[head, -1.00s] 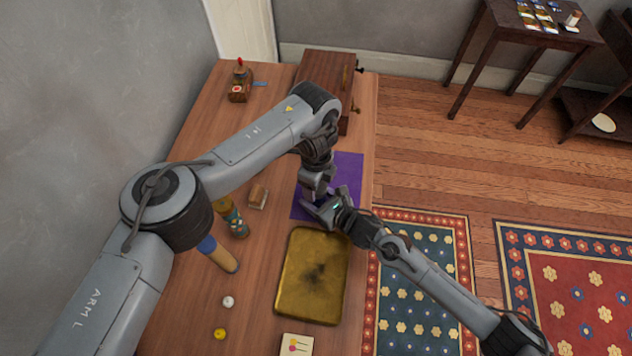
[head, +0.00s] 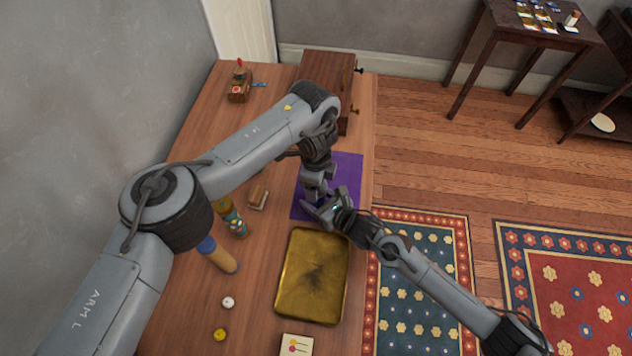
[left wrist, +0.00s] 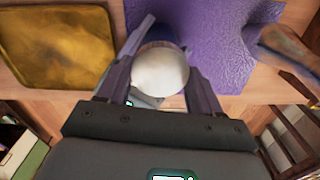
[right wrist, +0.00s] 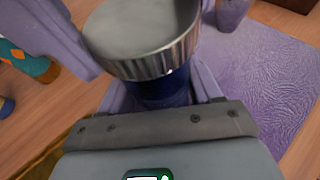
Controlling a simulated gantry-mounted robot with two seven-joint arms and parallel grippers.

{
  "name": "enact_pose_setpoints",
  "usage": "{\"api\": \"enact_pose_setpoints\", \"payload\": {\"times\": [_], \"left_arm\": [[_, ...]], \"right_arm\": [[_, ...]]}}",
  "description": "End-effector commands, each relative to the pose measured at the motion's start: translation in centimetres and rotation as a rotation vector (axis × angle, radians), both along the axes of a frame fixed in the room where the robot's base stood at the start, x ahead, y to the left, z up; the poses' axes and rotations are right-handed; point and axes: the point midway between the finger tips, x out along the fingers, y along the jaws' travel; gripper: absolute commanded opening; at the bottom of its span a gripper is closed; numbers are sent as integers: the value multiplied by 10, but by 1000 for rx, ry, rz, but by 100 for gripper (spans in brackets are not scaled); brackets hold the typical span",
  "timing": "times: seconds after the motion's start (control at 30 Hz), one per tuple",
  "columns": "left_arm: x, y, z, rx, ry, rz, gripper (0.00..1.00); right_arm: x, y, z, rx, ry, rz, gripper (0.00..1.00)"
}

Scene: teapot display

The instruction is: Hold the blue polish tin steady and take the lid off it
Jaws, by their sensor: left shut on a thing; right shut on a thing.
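The blue polish tin (right wrist: 165,90) stands upright between the fingers of my right gripper (right wrist: 162,92), which is shut on it. Its silver lid (right wrist: 150,58) has a ribbed rim and covers the top of the blue body. I cannot tell whether there is a gap under the lid. In the left wrist view the lid is a pale round disc (left wrist: 160,72) between the fingers of my left gripper (left wrist: 160,85), which is shut on it. In the head view both grippers meet over the purple cloth (head: 347,172), hiding the tin.
A brass-coloured tray (head: 313,275) lies just in front of the cloth. A wooden chest (head: 325,68) stands behind. A patterned cylinder (head: 233,220), a small wooden block (head: 257,198), a white ball (head: 228,302) and a yellow ball (head: 220,335) lie left of the tray.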

Motion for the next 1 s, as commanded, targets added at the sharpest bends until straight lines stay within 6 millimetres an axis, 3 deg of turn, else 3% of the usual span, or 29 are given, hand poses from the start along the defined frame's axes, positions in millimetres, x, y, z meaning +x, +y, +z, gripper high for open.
{"api": "enact_pose_setpoints", "payload": {"times": [1.0], "left_arm": [[0,0,22,0,0,0,29]], "right_arm": [[0,0,-1,-2,2,0,0]]}}
